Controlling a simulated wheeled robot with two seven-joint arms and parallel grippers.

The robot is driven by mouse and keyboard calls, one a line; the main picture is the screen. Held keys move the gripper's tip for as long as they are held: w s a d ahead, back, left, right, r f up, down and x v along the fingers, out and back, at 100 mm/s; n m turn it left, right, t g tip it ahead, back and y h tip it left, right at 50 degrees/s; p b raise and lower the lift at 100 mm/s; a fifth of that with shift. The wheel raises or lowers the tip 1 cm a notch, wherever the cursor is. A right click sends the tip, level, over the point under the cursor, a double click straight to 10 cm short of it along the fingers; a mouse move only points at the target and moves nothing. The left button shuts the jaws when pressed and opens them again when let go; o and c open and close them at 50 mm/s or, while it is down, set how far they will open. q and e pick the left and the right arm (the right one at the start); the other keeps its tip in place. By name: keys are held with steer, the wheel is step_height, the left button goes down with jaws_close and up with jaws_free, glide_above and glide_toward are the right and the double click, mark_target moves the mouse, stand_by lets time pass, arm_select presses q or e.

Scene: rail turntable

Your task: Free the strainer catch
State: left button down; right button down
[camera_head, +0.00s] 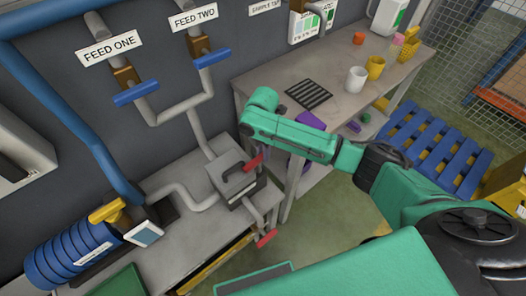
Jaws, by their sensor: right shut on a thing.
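The strainer (232,178) is a grey box-shaped body on the pipework, on the grey bench in the middle of the view. A red catch handle (253,162) shows at its upper right. My right gripper (249,151) reaches down over the strainer from the green arm and is shut on the red catch handle. The arm's wrist hides most of the fingers, so their exact hold is unclear. A second red handle (266,238) sits on the pipe below the strainer. My left gripper is not in view.
Blue handles (136,93) and (212,58) sit under the FEED ONE and FEED TWO signs. A side table (333,108) carries a black rack (308,94) and cups. A blue pallet (430,145) lies behind my arm.

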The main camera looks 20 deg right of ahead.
steer(key=n, duration=0.1)
steer(key=n+p, duration=0.1)
steer(key=n, duration=0.1)
steer(key=shift+w+a+r, duration=0.15)
steer(key=shift+w+a, duration=0.05)
steer(key=shift+w, duration=0.05)
steer(key=n, duration=0.4)
steer(key=a+n, duration=0.1)
steer(key=n, duration=0.3)
steer(key=n+p, duration=0.1)
steer(key=n, duration=0.3)
steer(key=shift+w+a, duration=0.35)
steer(key=shift+a, duration=0.05)
steer(key=shift+n, duration=0.3)
steer(key=c, duration=0.7)
jaws_free()
